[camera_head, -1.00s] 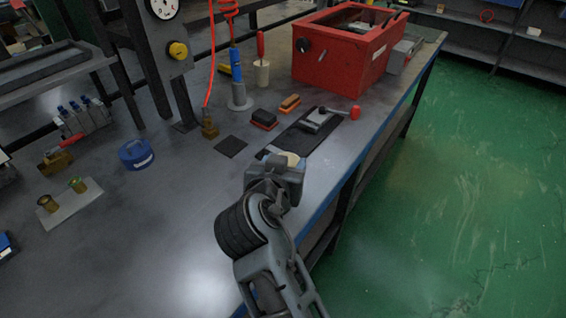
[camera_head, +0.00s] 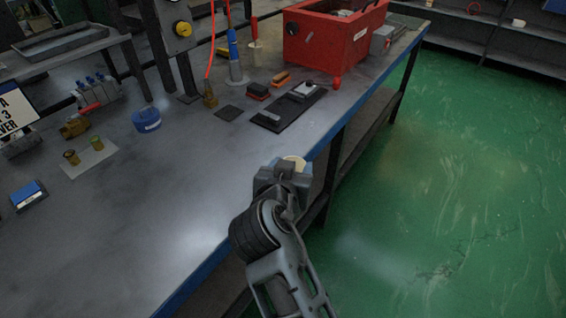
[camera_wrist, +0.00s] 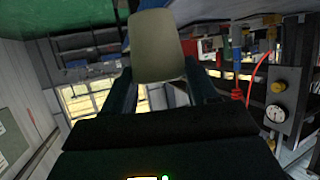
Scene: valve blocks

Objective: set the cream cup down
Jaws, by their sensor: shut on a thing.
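The cream cup (camera_wrist: 157,45) is held between the two fingers of my gripper in the wrist view. In the head view only a small pale part of the cup (camera_head: 294,161) shows beyond my gripper (camera_head: 284,172), which hides the rest. My gripper is shut on the cup, near the blue front edge of the grey workbench (camera_head: 180,205). I cannot tell from these views how high the cup is above the bench.
A black mat (camera_head: 290,108) with a metal tool, a red box (camera_head: 333,38), a blue round container (camera_head: 147,120) and a plate with brass fittings (camera_head: 90,158) are on the bench. The bench's middle and front are bare. Green floor (camera_head: 450,180) lies right of the edge.

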